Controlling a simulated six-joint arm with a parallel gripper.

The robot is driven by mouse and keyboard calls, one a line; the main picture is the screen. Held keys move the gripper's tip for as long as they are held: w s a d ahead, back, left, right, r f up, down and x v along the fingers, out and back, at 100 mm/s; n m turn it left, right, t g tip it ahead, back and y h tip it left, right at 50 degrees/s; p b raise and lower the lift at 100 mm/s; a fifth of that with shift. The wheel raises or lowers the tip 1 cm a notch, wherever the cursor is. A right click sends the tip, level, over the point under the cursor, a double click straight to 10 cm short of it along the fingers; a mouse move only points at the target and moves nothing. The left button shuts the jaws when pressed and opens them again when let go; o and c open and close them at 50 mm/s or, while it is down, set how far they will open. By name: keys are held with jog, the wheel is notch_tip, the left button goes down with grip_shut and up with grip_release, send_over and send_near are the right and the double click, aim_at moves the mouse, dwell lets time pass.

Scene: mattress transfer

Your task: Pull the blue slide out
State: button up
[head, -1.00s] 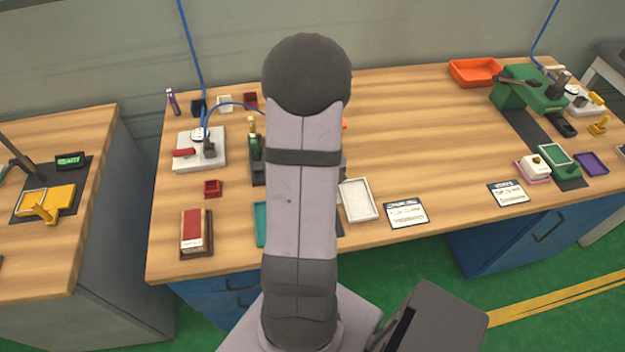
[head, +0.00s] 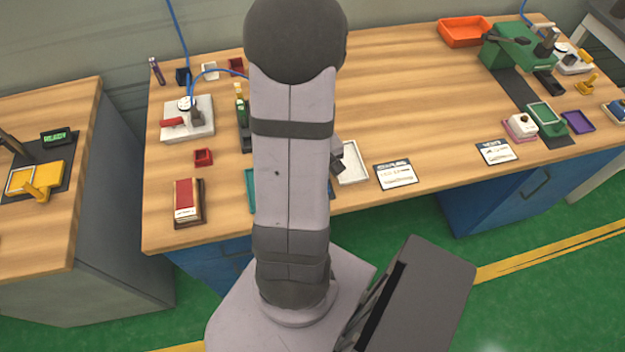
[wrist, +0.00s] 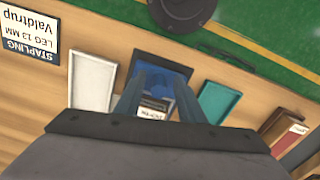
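In the wrist view, a blue part (wrist: 160,77), which looks like the blue slide, shows at a dark tray or base (wrist: 150,57) on the wooden table. My gripper (wrist: 160,85) reaches over it with two fingers apart, one on each side of the blue part. Whether the fingers touch it is unclear. A small white label (wrist: 153,108) shows between the fingers. In the head view my own arm hides the slide and most of the gripper.
A white tray (head: 352,163) and a label card (head: 396,174) lie right of my arm. A teal tray (wrist: 217,101) and a red-brown block (head: 188,202) lie on the other side. The table's front edge is close. The table's middle right is clear.

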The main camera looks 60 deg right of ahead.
jog(key=shift+w, duration=0.1)
jog(key=shift+d+r, duration=0.1)
jog(key=shift+r, duration=3.55)
